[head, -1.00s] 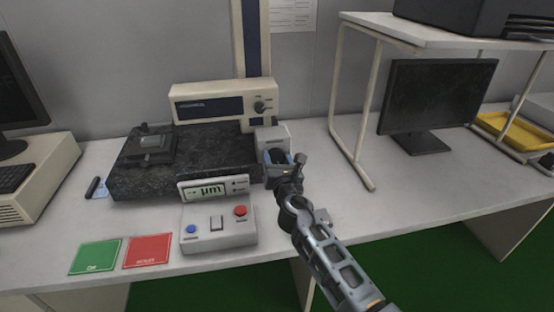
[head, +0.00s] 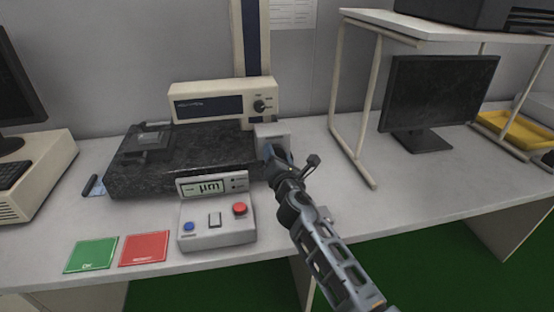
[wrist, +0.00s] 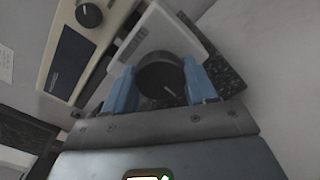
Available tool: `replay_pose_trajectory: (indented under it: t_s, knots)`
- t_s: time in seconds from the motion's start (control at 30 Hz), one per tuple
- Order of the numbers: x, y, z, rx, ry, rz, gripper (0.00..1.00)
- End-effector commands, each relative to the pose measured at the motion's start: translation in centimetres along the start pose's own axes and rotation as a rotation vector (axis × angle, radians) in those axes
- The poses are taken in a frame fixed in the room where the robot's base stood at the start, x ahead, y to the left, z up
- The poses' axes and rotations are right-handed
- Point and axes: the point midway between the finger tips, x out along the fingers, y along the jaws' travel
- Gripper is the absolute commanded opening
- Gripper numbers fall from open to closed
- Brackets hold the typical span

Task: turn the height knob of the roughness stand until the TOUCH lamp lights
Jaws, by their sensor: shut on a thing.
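The roughness stand (head: 130,180) has a dark granite base with a cream column and drive head (head: 210,90) behind. A light box at the base's right side carries the dark round height knob (wrist: 162,78). In the wrist view my gripper (wrist: 163,88) has its two blue fingers on either side of this knob, shut on it. In the head view my gripper (head: 272,160) hides the knob. The control box (head: 218,233) in front has a display reading "µm" (head: 210,187), with small indicators at its right; I cannot tell which is TOUCH or whether any is lit.
A green card (head: 91,254) and a red card (head: 145,248) lie on the bench at front left. A shelf frame (head: 345,110) and a monitor (head: 440,95) stand to the right. A second, smaller knob (head: 259,106) is on the drive head. Bench right of my arm is mostly clear.

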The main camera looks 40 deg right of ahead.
Motion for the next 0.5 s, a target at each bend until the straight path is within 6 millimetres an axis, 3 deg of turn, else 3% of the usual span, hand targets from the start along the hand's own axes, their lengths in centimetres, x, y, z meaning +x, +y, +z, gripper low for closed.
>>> replay_pose_trajectory:
  t_s: [0.5]
  knots:
    - [0.07, -0.22, -0.10, 0.492, -0.002, 0.003, 0.26]
